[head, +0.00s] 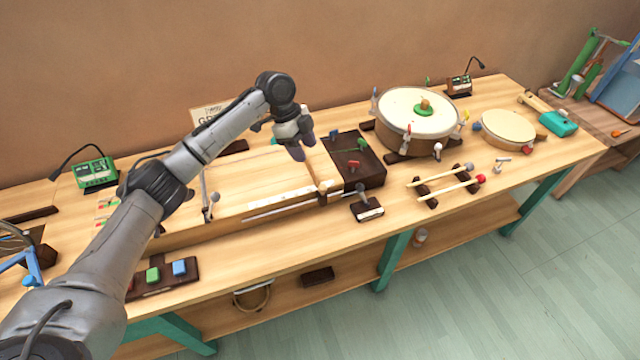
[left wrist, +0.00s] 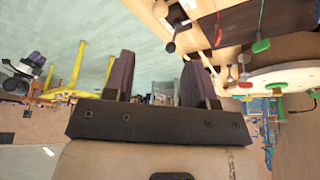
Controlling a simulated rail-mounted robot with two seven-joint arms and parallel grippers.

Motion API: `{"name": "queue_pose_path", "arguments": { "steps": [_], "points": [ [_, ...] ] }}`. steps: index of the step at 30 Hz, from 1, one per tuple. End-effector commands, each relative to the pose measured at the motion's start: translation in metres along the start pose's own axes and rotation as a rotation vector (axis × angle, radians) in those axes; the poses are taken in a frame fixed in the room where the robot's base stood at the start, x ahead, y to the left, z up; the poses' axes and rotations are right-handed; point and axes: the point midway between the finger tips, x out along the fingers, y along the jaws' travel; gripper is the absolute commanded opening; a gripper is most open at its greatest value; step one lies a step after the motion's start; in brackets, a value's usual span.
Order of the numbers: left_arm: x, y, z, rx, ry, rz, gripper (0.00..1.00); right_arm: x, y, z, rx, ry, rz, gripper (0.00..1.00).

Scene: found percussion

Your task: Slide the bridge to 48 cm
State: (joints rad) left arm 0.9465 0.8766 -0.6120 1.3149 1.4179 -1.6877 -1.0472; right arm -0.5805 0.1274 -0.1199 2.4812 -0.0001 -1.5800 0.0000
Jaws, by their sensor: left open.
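The long pale wooden string box (head: 235,190) lies along the table, with a white scale strip (head: 283,207) on its front edge. I cannot make out the bridge for certain; part of the box top is behind my arm. My right gripper does not show in the head view.
A dark box with coloured levers (head: 358,160) is just right of the string box. A drum (head: 418,118), a small round drum (head: 508,128) and mallets on a rack (head: 445,187) stand further right. A green device (head: 95,173) is at left. The front table strip is partly clear.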

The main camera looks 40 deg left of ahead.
Motion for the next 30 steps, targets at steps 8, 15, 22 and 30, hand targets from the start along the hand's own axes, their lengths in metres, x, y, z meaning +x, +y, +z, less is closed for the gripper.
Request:
{"name": "queue_pose_path", "arguments": {
  "steps": [8,15,22,30],
  "points": [
    [0.05,0.001,0.001,0.001,0.0,0.003,0.51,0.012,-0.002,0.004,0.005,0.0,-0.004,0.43],
    [0.092,0.001,0.001,-0.001,-0.001,0.001,0.51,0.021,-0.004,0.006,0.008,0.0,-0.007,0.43],
    [0.12,0.001,0.0,0.0,0.0,0.001,0.51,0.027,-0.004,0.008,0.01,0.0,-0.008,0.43],
    [0.131,0.001,0.0,-0.001,-0.001,0.0,0.51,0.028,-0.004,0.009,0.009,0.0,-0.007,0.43]
  ]
}}
